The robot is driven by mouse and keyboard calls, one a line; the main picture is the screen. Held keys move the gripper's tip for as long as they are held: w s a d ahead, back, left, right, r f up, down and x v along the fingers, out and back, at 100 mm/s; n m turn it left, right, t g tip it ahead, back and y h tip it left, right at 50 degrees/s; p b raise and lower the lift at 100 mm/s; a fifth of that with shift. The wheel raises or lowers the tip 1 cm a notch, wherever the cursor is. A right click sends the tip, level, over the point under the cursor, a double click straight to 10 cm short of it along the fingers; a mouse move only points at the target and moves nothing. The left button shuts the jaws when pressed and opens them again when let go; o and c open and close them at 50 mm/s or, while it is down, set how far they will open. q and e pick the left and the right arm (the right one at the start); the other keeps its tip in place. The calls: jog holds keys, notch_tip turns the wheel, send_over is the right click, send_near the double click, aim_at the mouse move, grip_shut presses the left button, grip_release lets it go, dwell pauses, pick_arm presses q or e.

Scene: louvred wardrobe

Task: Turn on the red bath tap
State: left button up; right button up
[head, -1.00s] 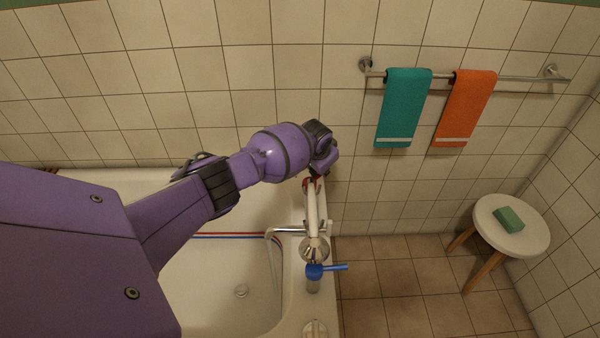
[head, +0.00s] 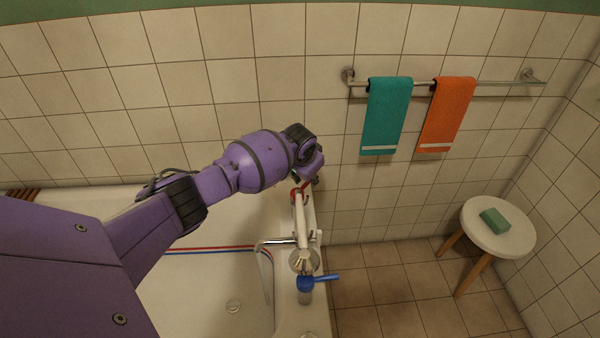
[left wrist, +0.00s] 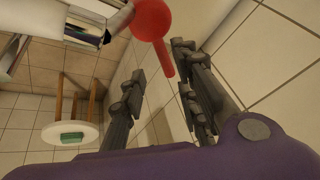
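The red bath tap (head: 299,192) sits at the far end of the white tap fitting on the bath's right rim, partly hidden behind my left gripper (head: 312,170). In the left wrist view its round red knob (left wrist: 152,20) is at the top, with a straight red lever pointing down. My left gripper (left wrist: 160,84) is open there, its dark fingers apart on either side of the lever's end. I see no clear contact with the lever. The blue tap (head: 306,284) is at the near end of the fitting, its lever pointing right. My right gripper is not in view.
The white bath (head: 205,285) lies left of the fitting, with a spout (head: 275,241) over it. A teal towel (head: 387,115) and an orange towel (head: 447,112) hang on a wall rail. A stool (head: 512,238) with green soap (head: 495,220) stands right. The floor between is clear.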

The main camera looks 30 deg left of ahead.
pick_arm(q)
jog(key=v, duration=0.8)
jog(key=shift+s, duration=0.2)
